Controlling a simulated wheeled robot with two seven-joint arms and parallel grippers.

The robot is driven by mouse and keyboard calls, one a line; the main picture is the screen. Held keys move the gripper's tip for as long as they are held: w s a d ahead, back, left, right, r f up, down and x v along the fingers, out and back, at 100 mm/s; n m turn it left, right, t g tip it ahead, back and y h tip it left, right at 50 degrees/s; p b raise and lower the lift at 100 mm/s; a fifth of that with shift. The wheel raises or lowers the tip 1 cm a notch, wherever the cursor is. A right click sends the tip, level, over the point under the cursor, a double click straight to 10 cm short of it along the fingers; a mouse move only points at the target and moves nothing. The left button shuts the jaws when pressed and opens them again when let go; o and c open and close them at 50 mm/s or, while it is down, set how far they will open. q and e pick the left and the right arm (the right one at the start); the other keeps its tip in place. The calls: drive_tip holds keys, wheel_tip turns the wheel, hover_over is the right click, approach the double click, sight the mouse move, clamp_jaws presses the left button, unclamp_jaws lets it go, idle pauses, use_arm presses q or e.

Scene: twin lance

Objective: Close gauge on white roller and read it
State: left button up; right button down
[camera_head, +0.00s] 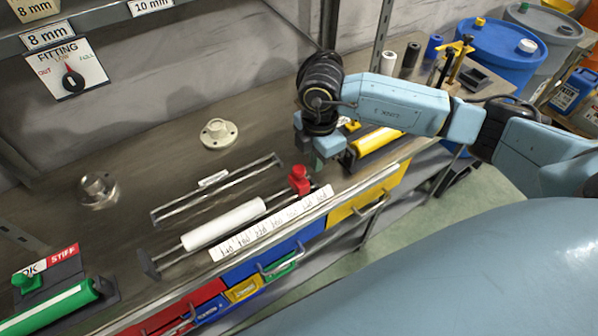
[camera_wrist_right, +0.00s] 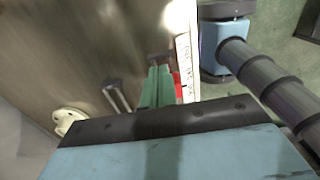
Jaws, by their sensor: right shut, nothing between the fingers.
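The white roller (camera_head: 223,224) lies on the workbench on a thin rod, between a dark end plate (camera_head: 148,264) at lower left and a red block (camera_head: 299,180) at upper right. A white strip with printed marks (camera_head: 268,222) runs along the bench's front edge beside it; its marks are too small to read. My right gripper (camera_head: 317,163) is shut and empty, just right of the red block. In the right wrist view its green fingers (camera_wrist_right: 157,86) are together, and part of the red block (camera_wrist_right: 177,86) shows beside them. I cannot tell whether they touch it. My left gripper is out of view.
A rod frame (camera_head: 215,192) lies behind the roller. A yellow roller (camera_head: 378,140) is to the right, a green roller (camera_head: 50,308) with an OK/STIFF sign (camera_head: 48,260) at lower left. Flanged fittings (camera_head: 219,134) stand farther back. A fitting dial (camera_head: 72,75) hangs above.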

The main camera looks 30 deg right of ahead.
sight(303, 166)
drive_tip(key=shift+s+a+p, duration=0.1)
drive_tip(key=shift+a+p, duration=0.2)
drive_tip(key=shift+a, duration=1.35)
drive_tip(key=shift+s+a, duration=0.1)
drive_tip(key=shift+a, duration=1.25)
drive_tip(key=shift+a+p, duration=0.1)
drive_tip(key=shift+p, duration=0.2)
